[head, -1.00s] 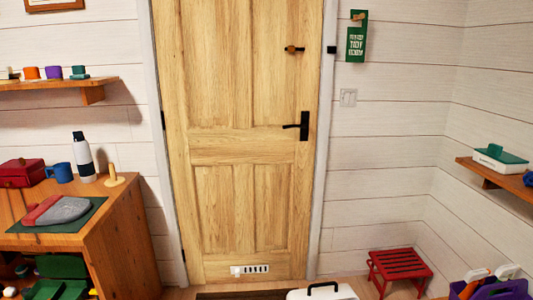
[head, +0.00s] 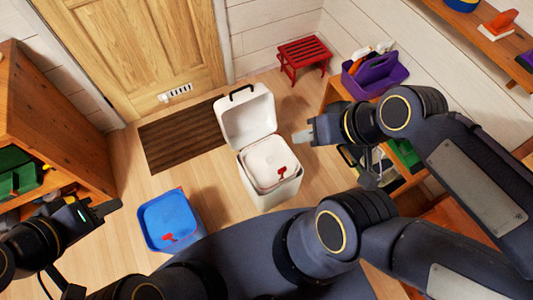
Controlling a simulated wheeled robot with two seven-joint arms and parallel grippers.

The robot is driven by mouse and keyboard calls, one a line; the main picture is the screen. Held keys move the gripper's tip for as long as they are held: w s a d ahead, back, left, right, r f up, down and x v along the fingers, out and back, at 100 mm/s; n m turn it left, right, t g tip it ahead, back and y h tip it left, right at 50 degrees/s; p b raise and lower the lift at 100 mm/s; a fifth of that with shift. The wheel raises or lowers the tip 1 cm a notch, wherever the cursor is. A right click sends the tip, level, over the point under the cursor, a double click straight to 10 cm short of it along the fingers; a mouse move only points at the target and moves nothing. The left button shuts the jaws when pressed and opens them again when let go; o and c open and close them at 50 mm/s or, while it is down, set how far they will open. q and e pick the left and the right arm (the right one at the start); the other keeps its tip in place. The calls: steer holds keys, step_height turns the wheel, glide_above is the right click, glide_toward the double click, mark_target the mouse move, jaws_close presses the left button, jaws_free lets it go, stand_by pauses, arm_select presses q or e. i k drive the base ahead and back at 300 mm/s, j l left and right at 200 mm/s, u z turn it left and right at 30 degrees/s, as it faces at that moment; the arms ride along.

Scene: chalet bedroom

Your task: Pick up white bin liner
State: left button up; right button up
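A white bin (head: 243,174) stands on the floor in the middle of the head view, with its lid (head: 245,117) swung up and back. A white liner (head: 272,158) with a small red tab sits inside its opening. My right gripper (head: 304,137) is to the right of the bin, above floor height and apart from the liner. My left gripper (head: 106,208) is at the left, beyond the blue bin's left side and away from the white bin. Neither gripper visibly holds anything. The gaps between their fingers are not clear from this angle.
A blue bin (head: 146,224) with a red tab inside stands left of the white bin. A brown mat (head: 181,135) lies before the door (head: 130,45). A red stool (head: 303,53) and a purple caddy (head: 375,78) are at the upper right. A wooden cabinet (head: 60,130) stands left.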

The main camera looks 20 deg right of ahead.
mark_target(262, 161)
steer(key=k+z, duration=0.1)
steer(key=k, duration=0.5)
steer(key=k+l+z, duration=0.1)
steer(key=k, duration=0.5)
steer(key=j+z, duration=0.1)
steer(key=z, duration=0.3)
steer(key=j+z, duration=0.1)
steer(key=z, duration=0.35)
steer(key=j+z, duration=0.1)
steer(key=z, duration=0.3)
steer(key=j+z, duration=0.1)
steer(key=z, duration=0.3)
steer(key=j+z, duration=0.1)
steer(key=z, duration=0.3)
steer(key=k+j, duration=0.15)
steer(key=j, duration=0.25)
steer(key=k+j, duration=0.2)
steer(key=j, duration=0.25)
steer(key=k+j, duration=0.15)
steer(key=j, duration=0.25)
steer(key=k+j, duration=0.15)
steer(key=j, duration=0.3)
steer(key=k+j, duration=0.15)
steer(key=j, duration=0.25)
steer(key=k+j+z, duration=0.1)
steer(key=j, duration=0.3)
steer(key=k+j, duration=0.25)
steer(key=j, duration=0.2)
steer(key=k+j, duration=0.2)
steer(key=j, duration=0.2)
